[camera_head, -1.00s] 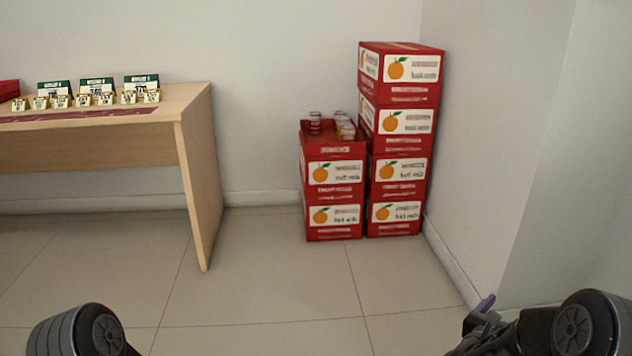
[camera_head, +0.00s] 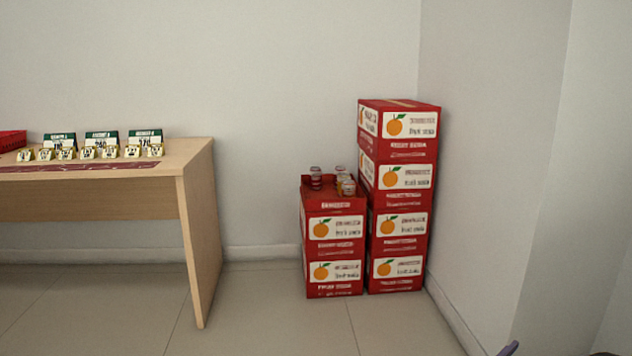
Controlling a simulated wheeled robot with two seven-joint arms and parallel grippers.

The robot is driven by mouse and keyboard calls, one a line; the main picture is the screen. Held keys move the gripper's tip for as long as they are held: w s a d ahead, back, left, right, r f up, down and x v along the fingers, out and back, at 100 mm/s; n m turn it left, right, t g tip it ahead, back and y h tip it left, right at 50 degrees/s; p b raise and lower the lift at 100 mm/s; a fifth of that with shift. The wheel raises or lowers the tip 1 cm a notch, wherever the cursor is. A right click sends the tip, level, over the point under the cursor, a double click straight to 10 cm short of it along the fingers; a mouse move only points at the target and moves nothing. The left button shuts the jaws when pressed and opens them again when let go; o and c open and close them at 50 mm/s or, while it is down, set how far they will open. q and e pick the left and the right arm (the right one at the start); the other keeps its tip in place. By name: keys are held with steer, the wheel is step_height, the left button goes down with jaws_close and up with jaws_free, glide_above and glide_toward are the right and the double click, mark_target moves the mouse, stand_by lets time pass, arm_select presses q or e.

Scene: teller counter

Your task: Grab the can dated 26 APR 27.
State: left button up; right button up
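The cans are too small to read any date, so I cannot tell which one is dated 26 APR 27. Neither gripper can be made out. Only a small purple tip (camera_head: 509,348), perhaps part of my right arm, shows at the bottom right edge, far from the cans.
A taller stack of red boxes (camera_head: 398,178) stands right beside the short one, in the corner. A wooden table (camera_head: 198,235) on the left carries green-topped calendars (camera_head: 102,140), small yellow tags (camera_head: 87,153) and a red container (camera_head: 12,140). The floor (camera_head: 265,320) between is clear.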

steer(key=s+a+f+n+g+y+p, duration=0.1)
steer(key=s+a+f+n+y, duration=0.1)
steer(key=a+f+n+y, duration=0.65)
steer(key=s+a+f+n+y, duration=0.2)
steer(key=a+f+n+y, duration=0.1)
steer(key=a+f+n, duration=1)
steer(key=s+a+f+n+g+y, duration=0.2)
steer(key=s+a+f+n, duration=0.1)
steer(key=s+a+n, duration=0.2)
steer(key=s+a+f+n+g+y, duration=0.2)
steer(key=s+a+f+n+g, duration=0.1)
steer(key=s+n, duration=0.7)
steer(key=s+a+f+n+g+y, duration=0.2)
steer(key=s+a+f+n+y, duration=0.1)
steer(key=s+a+n, duration=0.4)
steer(key=shift+s+a+f+n+g+p, duration=0.35)
steer(key=shift+s+f+n, duration=0.2)
steer(key=shift+s+f, duration=0.3)
